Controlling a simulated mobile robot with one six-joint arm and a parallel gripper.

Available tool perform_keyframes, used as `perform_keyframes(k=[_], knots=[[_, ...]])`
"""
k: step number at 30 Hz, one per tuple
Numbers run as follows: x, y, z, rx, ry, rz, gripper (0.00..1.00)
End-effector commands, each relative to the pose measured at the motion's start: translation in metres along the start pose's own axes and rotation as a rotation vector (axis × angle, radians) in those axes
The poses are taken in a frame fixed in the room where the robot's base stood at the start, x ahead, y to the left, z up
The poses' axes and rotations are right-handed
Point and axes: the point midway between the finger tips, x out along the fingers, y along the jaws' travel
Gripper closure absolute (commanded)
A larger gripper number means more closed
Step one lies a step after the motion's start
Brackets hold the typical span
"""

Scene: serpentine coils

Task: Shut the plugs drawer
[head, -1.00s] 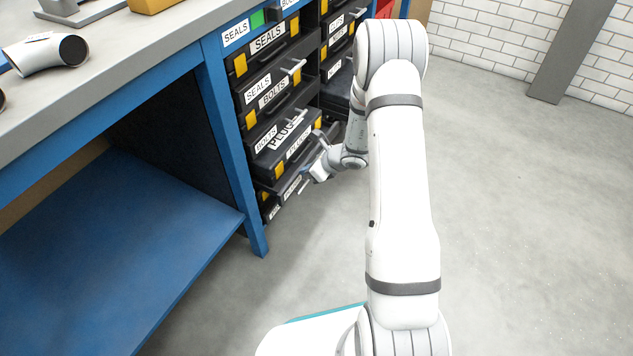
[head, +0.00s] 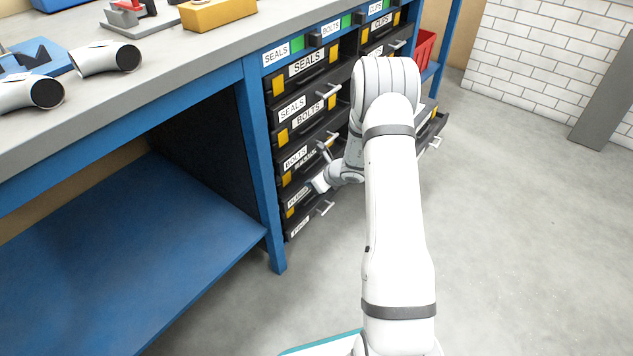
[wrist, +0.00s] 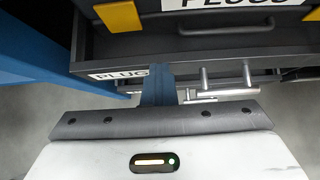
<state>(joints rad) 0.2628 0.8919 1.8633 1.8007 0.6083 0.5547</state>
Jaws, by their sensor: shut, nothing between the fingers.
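The plugs drawer (head: 298,199) is a dark drawer low in the left column of the cabinet, with a white label on its front. It sits about in line with the drawers above and below it; I cannot tell whether a small gap remains. In the wrist view its labelled front (wrist: 105,75) is close ahead, below a black case (wrist: 170,32) with a PLUGS label and yellow latches. A bar handle (wrist: 225,94) shows to the right of my fingers. My gripper (head: 318,186) is shut and empty at the drawer's front; contact is unclear.
Seals (head: 290,109) and bolts (head: 295,159) drawers with protruding handles are above. Another drawer (head: 432,125) stands out at the right, behind my arm. A blue bench leg (head: 262,180) is left of the cabinet.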

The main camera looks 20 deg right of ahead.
Motion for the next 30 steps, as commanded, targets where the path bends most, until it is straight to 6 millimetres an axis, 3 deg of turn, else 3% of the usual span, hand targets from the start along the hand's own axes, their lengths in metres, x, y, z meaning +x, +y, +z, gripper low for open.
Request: perform_keyframes(k=[2,8,11,15,21,30], knots=[[0.001,-0.002,0.007,-0.007,-0.015,-0.002,1.0],[-0.012,-0.005,-0.009,-0.004,-0.01,-0.003,1.0],[-0.027,-0.005,-0.02,-0.004,-0.008,-0.001,1.0],[-0.067,-0.005,-0.015,-0.004,-0.006,-0.001,1.0],[-0.104,-0.004,-0.017,-0.005,-0.005,0.001,1.0],[-0.123,-0.004,-0.02,-0.006,-0.003,0.003,1.0]])
